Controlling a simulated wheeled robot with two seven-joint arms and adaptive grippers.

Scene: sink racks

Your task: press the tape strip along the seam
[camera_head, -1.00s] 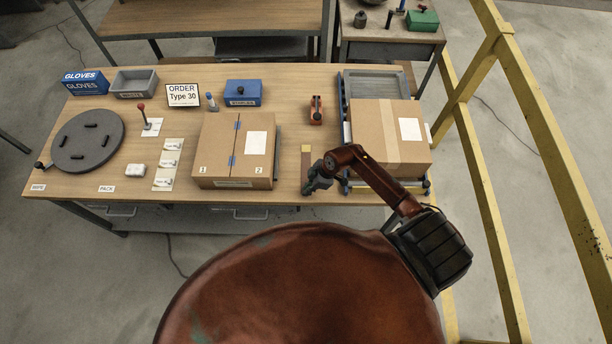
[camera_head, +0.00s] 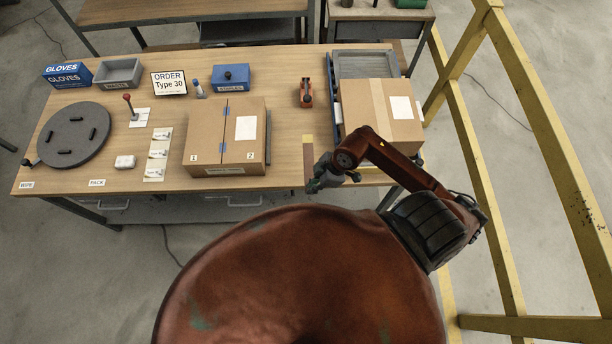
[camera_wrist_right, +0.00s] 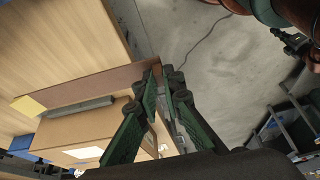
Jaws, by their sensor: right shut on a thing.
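My right gripper (camera_head: 320,178) is at the table's front edge, right of the closed carton. It is shut on the near end of a brown tape strip (camera_head: 308,160) with a yellow far end. In the wrist view the strip (camera_wrist_right: 90,85) runs left from the fingertips (camera_wrist_right: 168,75), past the carton. The carton (camera_head: 200,140) has a straight seam (camera_head: 223,135) along its top, with small blue tabs across it, a white label and the marks 1 and 2. The strip is beside the carton, apart from the seam. My left gripper is not in view.
A second carton (camera_head: 370,105) stands on the roller rack at right, close to my arm. A red dispenser (camera_head: 306,93) stands behind the strip. A turntable (camera_head: 73,134), label cards (camera_head: 158,155) and a blue box (camera_head: 231,77) are elsewhere. A yellow rail (camera_head: 470,150) stands at right.

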